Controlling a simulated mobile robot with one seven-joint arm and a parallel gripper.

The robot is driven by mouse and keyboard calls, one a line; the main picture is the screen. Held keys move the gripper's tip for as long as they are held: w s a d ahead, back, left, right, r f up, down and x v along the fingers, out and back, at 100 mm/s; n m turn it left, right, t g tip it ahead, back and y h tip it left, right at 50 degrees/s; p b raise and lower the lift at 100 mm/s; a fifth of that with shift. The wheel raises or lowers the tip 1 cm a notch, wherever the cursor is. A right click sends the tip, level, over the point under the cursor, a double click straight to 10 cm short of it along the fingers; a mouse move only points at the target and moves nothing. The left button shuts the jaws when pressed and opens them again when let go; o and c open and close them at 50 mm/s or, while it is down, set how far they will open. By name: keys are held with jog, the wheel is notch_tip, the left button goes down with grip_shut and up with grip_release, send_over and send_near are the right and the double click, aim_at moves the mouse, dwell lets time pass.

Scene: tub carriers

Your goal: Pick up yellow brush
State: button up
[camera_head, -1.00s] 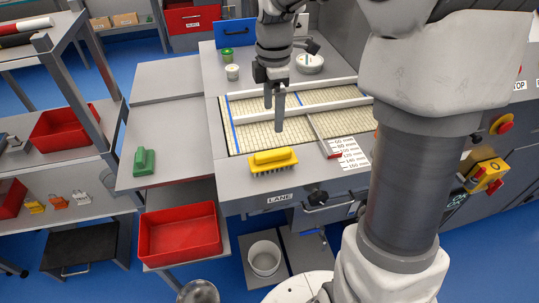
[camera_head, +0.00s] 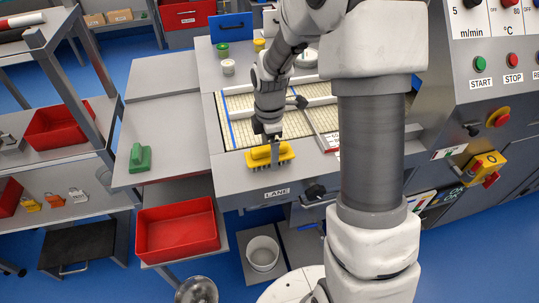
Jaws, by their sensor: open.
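The yellow brush (camera_head: 257,156) lies bristles down on the grey front edge of the lane table, just above the LANE label. My gripper (camera_head: 274,160) points down right at the brush, and its fingers overlap the brush's middle and right part in the picture. The jaws are open. One finger shows in front of the brush; the other is hidden, so I cannot tell whether the fingers touch it.
A green brush (camera_head: 140,158) lies on the side table at left. A red tub (camera_head: 177,232) stands on the shelf below, beside a white bucket (camera_head: 263,254). A black-handled lever (camera_head: 315,191) sticks out at the table's front, right of the brush.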

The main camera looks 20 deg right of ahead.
jog(key=shift+f, duration=0.6)
jog(key=c, duration=1.4)
jog(key=shift+r, duration=0.1)
jog(key=shift+r, duration=0.5)
jog(key=r, duration=0.2)
jog(key=d+r, duration=0.1)
jog(key=shift+d+r, duration=0.2)
jog(key=shift+r, duration=0.2)
jog(key=d+r, duration=0.6)
jog(key=d, duration=0.4)
jog(key=shift+d, duration=0.15)
